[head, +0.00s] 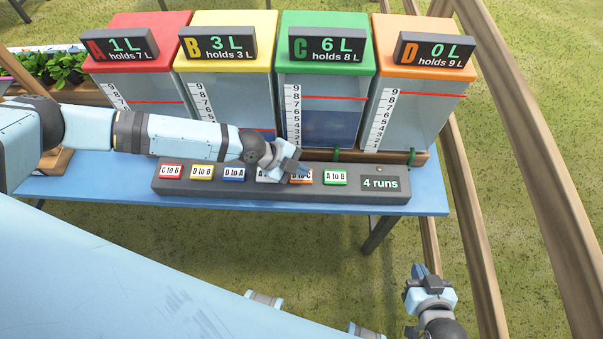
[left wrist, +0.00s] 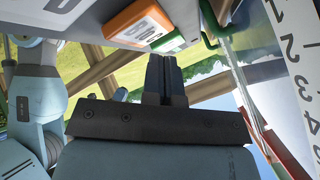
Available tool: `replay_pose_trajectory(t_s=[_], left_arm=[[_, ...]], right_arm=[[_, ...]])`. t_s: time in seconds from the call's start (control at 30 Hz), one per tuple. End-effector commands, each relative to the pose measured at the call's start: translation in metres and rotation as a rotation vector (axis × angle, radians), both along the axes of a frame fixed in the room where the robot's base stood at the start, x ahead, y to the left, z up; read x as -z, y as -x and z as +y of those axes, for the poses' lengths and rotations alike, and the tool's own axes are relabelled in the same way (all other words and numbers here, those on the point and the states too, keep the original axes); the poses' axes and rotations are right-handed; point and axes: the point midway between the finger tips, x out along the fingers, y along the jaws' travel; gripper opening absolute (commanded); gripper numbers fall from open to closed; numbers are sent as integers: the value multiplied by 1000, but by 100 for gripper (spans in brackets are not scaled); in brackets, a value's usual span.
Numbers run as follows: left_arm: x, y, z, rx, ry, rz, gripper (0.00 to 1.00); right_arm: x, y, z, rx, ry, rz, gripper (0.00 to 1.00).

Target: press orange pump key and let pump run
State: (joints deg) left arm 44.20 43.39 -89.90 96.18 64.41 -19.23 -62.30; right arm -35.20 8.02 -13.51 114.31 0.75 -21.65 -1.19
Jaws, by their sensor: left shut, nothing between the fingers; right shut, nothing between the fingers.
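The orange pump key (head: 301,178), labelled "D to C", is on the dark key panel (head: 220,185), partly covered by my left gripper. My left gripper (head: 293,164) is shut and empty just above it; whether it touches the key I cannot tell. In the left wrist view the orange key (left wrist: 138,22) is beyond and left of the shut fingers (left wrist: 165,70). My right gripper (head: 424,275) is shut and empty, low at the right, away from the panel. Tank displays read A (head: 120,49) 1 L, B (head: 218,43) 3 L, C (head: 327,46) 6 L, D (head: 434,50) 0 L.
Neighbouring keys are red (head: 170,172), yellow (head: 202,173), blue (head: 234,174), a white-labelled one mostly hidden by my gripper, and green (head: 335,177). A counter (head: 380,183) reads "4 runs". Tanks stand behind the panel on a blue table (head: 425,200); wooden rails (head: 480,220) run at right.

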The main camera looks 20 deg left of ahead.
Motion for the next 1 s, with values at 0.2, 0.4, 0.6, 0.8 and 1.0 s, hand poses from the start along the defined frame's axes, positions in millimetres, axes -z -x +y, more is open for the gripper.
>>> replay_pose_trajectory(t_s=[0.2, 0.4, 0.6, 0.8, 1.0], left_arm=[[6, 0, 0, 0, 0, 0, 0], [9, 0, 0, 0, 0, 0, 0], [8, 0, 0, 0, 0, 0, 0], [9, 0, 0, 0, 0, 0, 0], [11, 0, 0, 0, 0, 0, 0]], right_arm=[[9, 0, 0, 1, 1, 0, 0], [14, 0, -1, 2, 2, 2, 0], [14, 0, -1, 2, 2, 3, 0], [15, 0, -1, 2, 2, 3, 0], [17, 0, -1, 2, 2, 2, 0]])
